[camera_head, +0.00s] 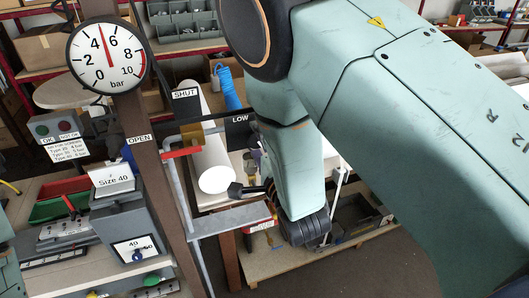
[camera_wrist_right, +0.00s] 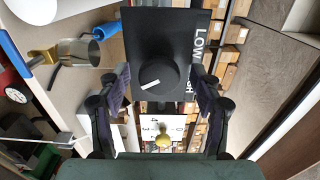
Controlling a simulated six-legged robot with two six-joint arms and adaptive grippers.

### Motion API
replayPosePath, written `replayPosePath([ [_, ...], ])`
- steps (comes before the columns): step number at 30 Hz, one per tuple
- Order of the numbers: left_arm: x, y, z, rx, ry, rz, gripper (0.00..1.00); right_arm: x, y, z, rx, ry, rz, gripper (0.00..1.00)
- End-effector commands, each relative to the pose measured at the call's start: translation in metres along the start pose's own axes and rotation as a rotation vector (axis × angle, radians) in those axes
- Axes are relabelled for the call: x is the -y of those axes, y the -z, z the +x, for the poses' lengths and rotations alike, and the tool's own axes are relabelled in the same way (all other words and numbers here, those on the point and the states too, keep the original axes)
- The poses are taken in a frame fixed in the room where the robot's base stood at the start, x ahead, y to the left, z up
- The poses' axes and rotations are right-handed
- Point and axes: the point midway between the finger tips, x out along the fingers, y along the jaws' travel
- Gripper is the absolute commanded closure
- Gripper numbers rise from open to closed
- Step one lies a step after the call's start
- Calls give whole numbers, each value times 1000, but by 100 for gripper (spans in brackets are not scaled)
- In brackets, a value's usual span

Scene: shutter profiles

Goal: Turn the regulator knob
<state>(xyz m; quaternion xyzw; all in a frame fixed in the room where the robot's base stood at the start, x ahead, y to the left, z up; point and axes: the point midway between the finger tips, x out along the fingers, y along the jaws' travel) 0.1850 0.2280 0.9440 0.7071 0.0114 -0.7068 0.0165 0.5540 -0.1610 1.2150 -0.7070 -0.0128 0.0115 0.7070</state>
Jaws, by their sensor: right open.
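The regulator knob (camera_wrist_right: 158,75) is a round black knob with a white pointer line, on a dark plate (camera_wrist_right: 140,30) marked LOW, in the right wrist view. The line slants, nearly level. My right gripper (camera_wrist_right: 161,84) is open, its two fingers on either side of the knob with gaps between. In the head view the LOW sign (camera_head: 239,119) shows, but my right arm hides the knob. My right gripper (camera_head: 251,190) shows partly below that sign. The round bar gauge (camera_head: 107,57) has its red needle between 4 and 6. My left gripper is not in view.
A brown post (camera_head: 152,185) carries the gauge and an OPEN label. A grey pipe with a yellow-red fitting (camera_head: 183,147) and a white roll (camera_head: 216,168) lie near the gripper. A grey Size 40 box (camera_head: 128,228) and red and green trays stand at left.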

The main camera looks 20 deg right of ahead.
Motion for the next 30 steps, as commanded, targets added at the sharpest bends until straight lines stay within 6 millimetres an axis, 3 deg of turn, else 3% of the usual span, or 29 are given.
replayPosePath([
  [8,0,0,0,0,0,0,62,-1,0,0,0,-1,-63,35],
  [30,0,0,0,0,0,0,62,-2,1,0,0,-1,-783,35],
])
